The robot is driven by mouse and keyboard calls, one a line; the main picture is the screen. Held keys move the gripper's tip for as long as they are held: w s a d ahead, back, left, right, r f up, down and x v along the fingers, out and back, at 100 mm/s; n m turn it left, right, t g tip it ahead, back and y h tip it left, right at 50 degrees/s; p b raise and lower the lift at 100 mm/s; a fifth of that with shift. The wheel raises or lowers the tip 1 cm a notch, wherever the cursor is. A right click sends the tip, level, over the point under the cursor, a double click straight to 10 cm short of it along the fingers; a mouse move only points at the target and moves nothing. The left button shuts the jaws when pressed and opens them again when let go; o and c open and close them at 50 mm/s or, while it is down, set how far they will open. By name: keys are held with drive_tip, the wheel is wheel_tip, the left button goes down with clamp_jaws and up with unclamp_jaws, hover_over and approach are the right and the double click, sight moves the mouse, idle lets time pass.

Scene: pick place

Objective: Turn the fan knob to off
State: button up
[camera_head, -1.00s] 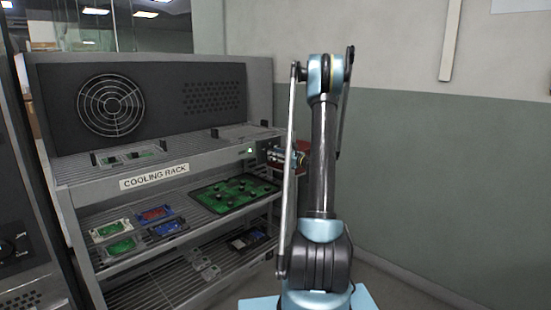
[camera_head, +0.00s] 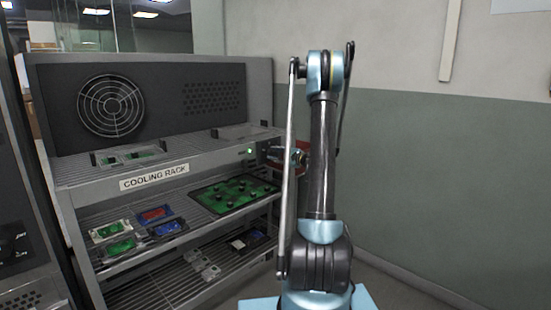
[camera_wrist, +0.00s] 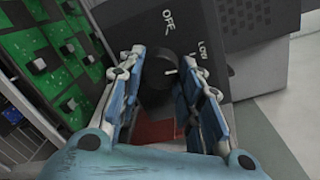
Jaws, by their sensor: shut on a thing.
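The black fan knob (camera_wrist: 156,84) sits on a dark control panel (camera_wrist: 150,38) in the wrist view. Its white mark points to the right side of the picture. The word OFF is above the knob, LOW is to the upper right, and another label is partly hidden by a finger. My gripper (camera_wrist: 161,68) has a finger on each side of the knob and is shut on it. In the head view my gripper (camera_head: 272,153) is at the right end of the cooling rack (camera_head: 120,185), mostly hidden by my arm.
A large round fan grille (camera_head: 111,105) is on the rack's back panel. A small green light (camera_head: 250,151) glows near my gripper. Circuit boards lie on the shelves, including a large green board (camera_head: 232,193). A green and grey wall (camera_head: 450,170) stands to the right.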

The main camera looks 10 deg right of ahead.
drive_tip(key=n, duration=0.7)
drive_tip(key=shift+s+a+h, duration=0.1)
drive_tip(key=shift+s+h, duration=0.05)
drive_tip(key=shift+h, duration=0.15)
drive_tip(key=n, duration=0.5)
drive_tip(key=shift+t+h, duration=0.3)
drive_tip(key=shift+t, duration=0.1)
drive_tip(key=shift+n, duration=0.4)
drive_tip(key=o, duration=1.1)
drive_tip(key=shift+c, duration=0.2)
drive_tip(key=f+v, duration=0.1)
drive_tip(key=v, duration=1)
drive_tip(key=shift+s+d+r, duration=0.3)
drive_tip(key=shift+r, duration=0.2)
